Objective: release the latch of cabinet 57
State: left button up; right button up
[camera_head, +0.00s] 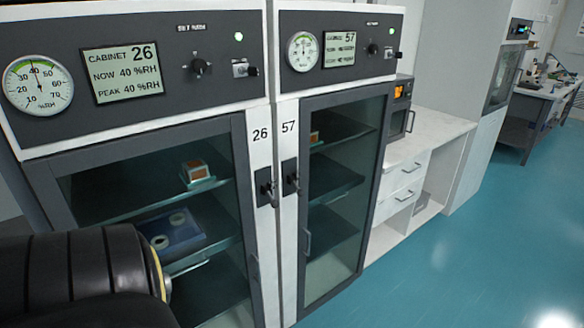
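Cabinet 57 (287,215) stands in the middle of the head view, with "57" on its white frame and on its display (339,49). Its small dark latch (291,177) sits on the frame just below the number, at the left edge of the glass door (335,210). The door looks closed. I cannot tell the latch's exact position. A door handle (307,241) is lower on the door's left side. A black ribbed arm part of mine covers the lower left corner. Neither gripper shows.
Cabinet 26 (259,220) adjoins on the left, with a similar latch (265,188) close to that of cabinet 57. A white counter (430,130) with drawers and a small oven-like device (400,108) stands to the right. The blue floor (460,260) at right is clear.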

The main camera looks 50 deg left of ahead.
aim_at(301, 192)
jog(key=k, duration=0.3)
jog(key=u, duration=1.65)
jog(key=i, duration=0.35)
jog(key=z, duration=0.15)
